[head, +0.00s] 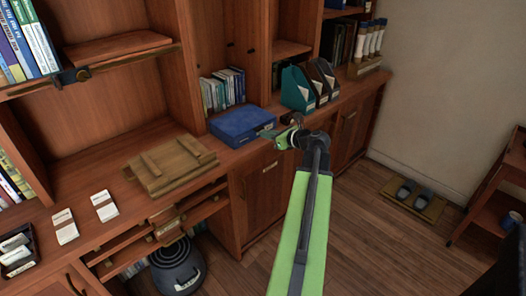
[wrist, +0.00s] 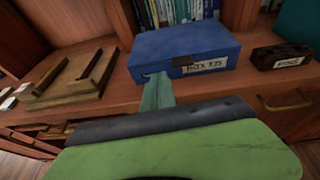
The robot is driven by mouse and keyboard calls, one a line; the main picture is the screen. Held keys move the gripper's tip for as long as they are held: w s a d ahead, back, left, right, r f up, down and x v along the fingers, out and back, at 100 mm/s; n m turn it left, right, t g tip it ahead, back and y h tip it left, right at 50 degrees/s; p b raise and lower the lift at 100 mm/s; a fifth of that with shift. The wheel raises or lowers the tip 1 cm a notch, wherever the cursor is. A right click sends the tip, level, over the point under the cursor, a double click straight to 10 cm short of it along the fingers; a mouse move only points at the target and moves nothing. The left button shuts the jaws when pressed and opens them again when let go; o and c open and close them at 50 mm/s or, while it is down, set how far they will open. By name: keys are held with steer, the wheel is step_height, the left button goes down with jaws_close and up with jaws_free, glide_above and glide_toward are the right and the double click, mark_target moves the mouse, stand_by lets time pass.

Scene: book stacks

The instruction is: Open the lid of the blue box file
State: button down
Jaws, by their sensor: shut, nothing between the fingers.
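The blue box file (head: 242,123) lies flat on the wooden counter with its lid down. In the wrist view the blue box file (wrist: 186,48) shows a white label on its front face and a dark tab at the front edge of the lid. My gripper (head: 268,133) is at the front right of the box in the head view. In the wrist view my gripper (wrist: 158,84) is shut and empty, its teal fingertips just in front of the box's front face, left of the label. I cannot tell whether they touch it.
A wooden frame-like stand (head: 170,165) lies left of the box. A small dark labelled box (wrist: 283,57) sits to its right, near teal and dark magazine files (head: 297,90). Books (head: 222,90) stand behind the box. Cabinet doors are below the counter edge.

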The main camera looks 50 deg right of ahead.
steer(key=s+d+f+h, duration=0.1)
steer(key=s+d, duration=0.2)
steer(key=s, duration=0.1)
steer(key=shift+m, duration=0.4)
steer(key=b+x, duration=0.1)
steer(key=x, duration=0.2)
steer(key=b+x, duration=0.1)
steer(key=x, duration=0.2)
steer(key=b+x, duration=0.1)
steer(key=x, duration=0.3)
steer(key=shift+f, duration=0.3)
